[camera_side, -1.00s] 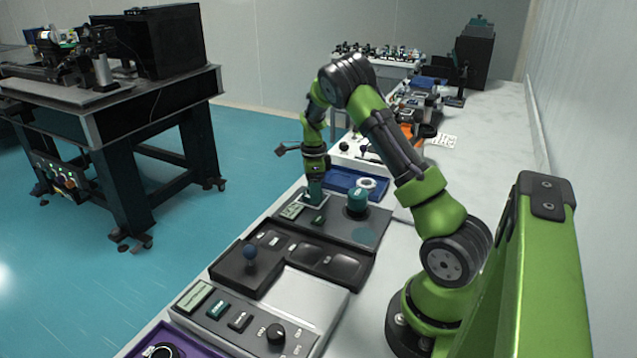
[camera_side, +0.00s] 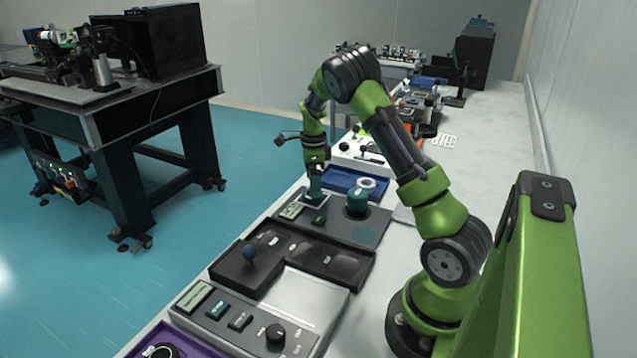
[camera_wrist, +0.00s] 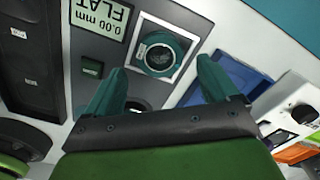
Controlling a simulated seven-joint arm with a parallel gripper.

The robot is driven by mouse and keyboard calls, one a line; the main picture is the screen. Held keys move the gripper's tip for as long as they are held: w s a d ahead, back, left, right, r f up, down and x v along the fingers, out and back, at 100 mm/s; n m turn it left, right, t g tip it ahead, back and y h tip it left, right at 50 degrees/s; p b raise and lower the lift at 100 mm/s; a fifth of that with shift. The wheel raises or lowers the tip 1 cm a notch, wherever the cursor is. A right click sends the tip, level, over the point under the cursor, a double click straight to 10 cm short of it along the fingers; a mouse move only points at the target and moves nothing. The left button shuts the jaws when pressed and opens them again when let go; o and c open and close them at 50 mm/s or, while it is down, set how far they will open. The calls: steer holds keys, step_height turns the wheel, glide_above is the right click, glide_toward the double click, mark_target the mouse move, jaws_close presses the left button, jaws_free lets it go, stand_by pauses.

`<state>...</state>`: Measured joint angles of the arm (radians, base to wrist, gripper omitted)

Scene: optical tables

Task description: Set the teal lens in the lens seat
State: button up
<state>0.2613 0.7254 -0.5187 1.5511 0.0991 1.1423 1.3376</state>
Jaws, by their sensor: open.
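The teal lens (camera_wrist: 160,55) shows in the wrist view as a teal ring with a dark glassy middle. It lies inside the pale square frame of the lens seat (camera_wrist: 186,35) and looks level there. My gripper (camera_wrist: 161,64) is open, one finger on each side of the lens with clear gaps to it. In the side view my gripper (camera_side: 314,188) points down just over the seat (camera_side: 315,202), and its fingers hide the lens there.
A display (camera_wrist: 100,17) beside the seat reads "0.00 mm FLAT". A teal-topped cylinder (camera_side: 358,202) stands right of the gripper. A blue tray (camera_side: 342,183) with a white ring (camera_side: 366,183) lies behind. A dark box with a blue-knobbed stick (camera_side: 249,254) is in front.

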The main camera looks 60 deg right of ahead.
step_height(320, 180, up, 9)
steer(key=s+a+r+n+t+y, duration=0.1)
steer(key=a+r+n+t, duration=0.1)
steer(key=a+r+n, duration=0.55)
steer(key=s+a+r+n+t, duration=0.1)
steer(key=s+a+n, duration=0.3)
steer(key=a+n, duration=0.2)
steer(key=s+a+r+n+t, duration=0.1)
steer(key=s+a+n+t, duration=0.1)
steer(key=s+a+n, duration=0.3)
steer(key=s+a+r+n+t+y, duration=0.1)
steer(key=s+a+n, duration=0.4)
steer(key=a, duration=0.7)
steer(key=shift+s+a+n+t, duration=0.25)
steer(key=shift+n+t, duration=0.35)
steer(key=shift+n, duration=0.25)
